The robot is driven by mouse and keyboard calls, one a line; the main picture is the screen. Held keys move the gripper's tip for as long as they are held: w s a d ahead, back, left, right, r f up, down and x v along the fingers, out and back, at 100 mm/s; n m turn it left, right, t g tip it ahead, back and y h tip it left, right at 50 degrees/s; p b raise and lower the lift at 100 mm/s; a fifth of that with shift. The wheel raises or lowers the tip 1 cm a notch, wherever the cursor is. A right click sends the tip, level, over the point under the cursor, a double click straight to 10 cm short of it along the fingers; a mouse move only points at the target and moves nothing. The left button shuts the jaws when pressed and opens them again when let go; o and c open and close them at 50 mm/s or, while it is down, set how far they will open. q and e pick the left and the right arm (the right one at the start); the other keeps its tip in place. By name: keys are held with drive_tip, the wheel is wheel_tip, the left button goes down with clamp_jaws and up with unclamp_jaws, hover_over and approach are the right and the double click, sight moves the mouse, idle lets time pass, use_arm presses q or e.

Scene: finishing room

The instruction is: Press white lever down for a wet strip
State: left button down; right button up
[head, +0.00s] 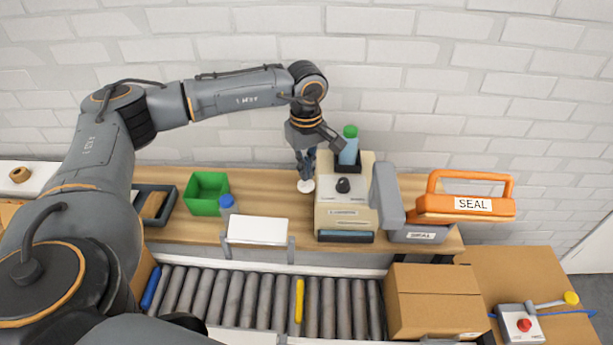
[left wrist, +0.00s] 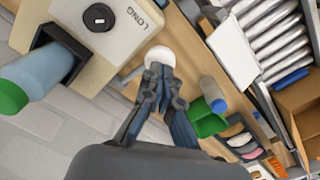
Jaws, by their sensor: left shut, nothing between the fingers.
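The white lever (head: 305,186) shows as a round white knob at the left side of the beige tape dispenser (head: 345,205). In the left wrist view the knob (left wrist: 160,56) sits on a thin rod running to the dispenser's side. My left gripper (head: 306,172) is shut and empty, pointing down just above the knob. In the left wrist view its closed fingertips (left wrist: 160,74) overlap the knob's near edge; I cannot tell whether they touch it. The dispenser has a black dial and a dark slot at its front; no strip is clearly visible there. My right gripper is not in view.
A blue bottle with a green cap (head: 349,146) stands in a holder behind the dispenser. An orange-handled SEAL device (head: 465,204) is to the right. Rollers (head: 255,300) and a carton (head: 434,300) lie in front.

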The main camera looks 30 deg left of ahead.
sight(306, 185)
use_arm(q)
drive_tip(key=shift+f, duration=0.15)
drive_tip(key=shift+f+b, duration=1)
drive_tip(key=shift+s+f+b, duration=0.1)
drive_tip(key=shift+f+b, duration=0.25)
drive_tip(key=shift+f, duration=0.15)
drive_tip(key=shift+s+d+f+b, duration=0.15)
drive_tip(key=shift+s+f+b, duration=0.05)
drive_tip(key=shift+f+b, duration=0.3)
idle(0.5)
